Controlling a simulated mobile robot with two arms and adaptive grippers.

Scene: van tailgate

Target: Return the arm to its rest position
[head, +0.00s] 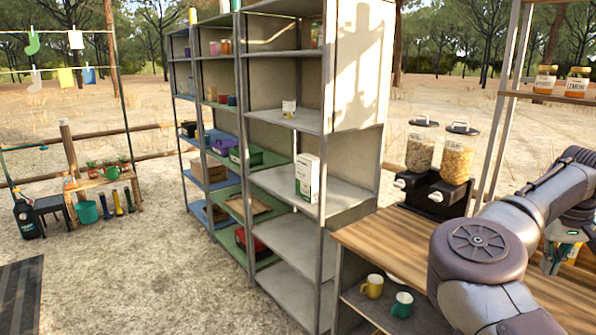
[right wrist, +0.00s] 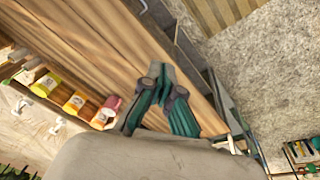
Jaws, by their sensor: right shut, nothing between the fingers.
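My right arm (head: 480,245) reaches in from the right edge of the head view, above the wooden counter (head: 375,240). My right gripper (right wrist: 160,72) has teal fingers and is shut and empty over the wooden counter top in the right wrist view. In the head view only a teal part of the right gripper (head: 551,260) shows below the arm, at the right. The left gripper is not in view.
Two cereal dispensers (head: 437,160) stand at the counter's back. Jars (head: 545,79) line a shelf above. Yellow (head: 373,286) and teal (head: 402,305) mugs sit under the counter. A tall shelf unit (head: 325,190) holds a white carton (head: 307,178). Open ground lies left.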

